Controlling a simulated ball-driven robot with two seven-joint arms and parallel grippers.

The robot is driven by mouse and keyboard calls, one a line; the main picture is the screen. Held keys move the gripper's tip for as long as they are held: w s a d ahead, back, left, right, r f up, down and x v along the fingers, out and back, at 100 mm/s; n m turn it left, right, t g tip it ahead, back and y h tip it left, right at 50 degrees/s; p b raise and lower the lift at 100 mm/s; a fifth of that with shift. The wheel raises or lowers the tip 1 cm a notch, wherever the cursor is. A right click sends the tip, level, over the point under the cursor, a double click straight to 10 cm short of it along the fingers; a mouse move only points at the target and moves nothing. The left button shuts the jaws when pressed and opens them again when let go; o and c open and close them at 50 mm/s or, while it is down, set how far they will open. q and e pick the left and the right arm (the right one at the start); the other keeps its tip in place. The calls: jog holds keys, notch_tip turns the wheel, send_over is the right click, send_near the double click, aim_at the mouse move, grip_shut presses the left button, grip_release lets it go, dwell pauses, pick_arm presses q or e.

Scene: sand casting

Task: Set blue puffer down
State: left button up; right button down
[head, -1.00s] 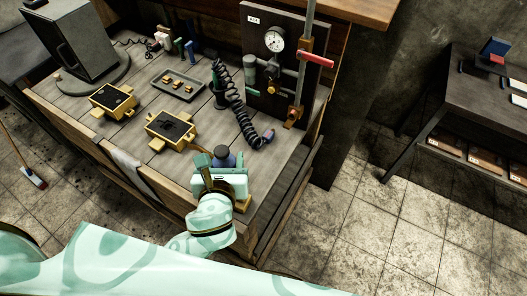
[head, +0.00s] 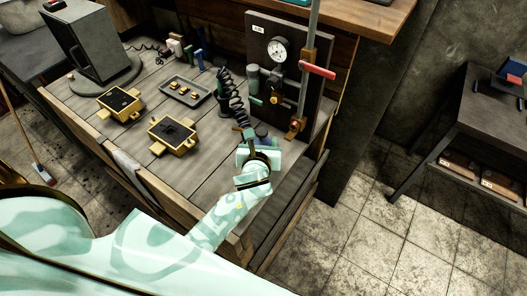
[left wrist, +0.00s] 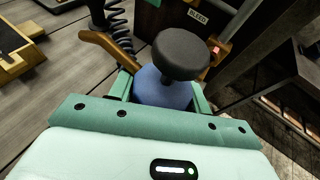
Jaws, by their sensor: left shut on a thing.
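The blue puffer (left wrist: 160,92) has a round blue body and a black round top (left wrist: 181,53). It sits between the green fingers of my left gripper (left wrist: 160,98) in the left wrist view, and the gripper is shut on it. In the head view my left gripper (head: 258,145) is over the right part of the bench, in front of the gauge panel. The puffer (head: 264,140) is mostly hidden there by the gripper. I cannot tell whether its underside touches the bench. My right gripper is not in view.
The wooden bench (head: 205,190) carries two yellow mould boxes (head: 173,134), a grey tray (head: 186,91) and a grey cabinet (head: 82,45). A gauge panel (head: 262,70) and a black coiled hose (head: 235,100) stand close behind the gripper. Bare planks lie left of my arm.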

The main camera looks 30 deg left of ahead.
pick_arm(q)
jog(key=shift+w+a+f, duration=0.25)
jog(key=shift+w+f, duration=0.15)
jog(key=shift+f, duration=0.1)
jog(key=shift+w+f+b, duration=0.15)
jog(key=shift+f+b, duration=0.65)
jog(key=shift+f, duration=0.9)
jog(key=shift+f, duration=0.15)
jog(key=o, duration=1.3)
jog(key=shift+c, duration=0.2)
jog(key=p+v, duration=0.1)
jog(key=v, duration=1.1)
jog(key=shift+p, duration=0.3)
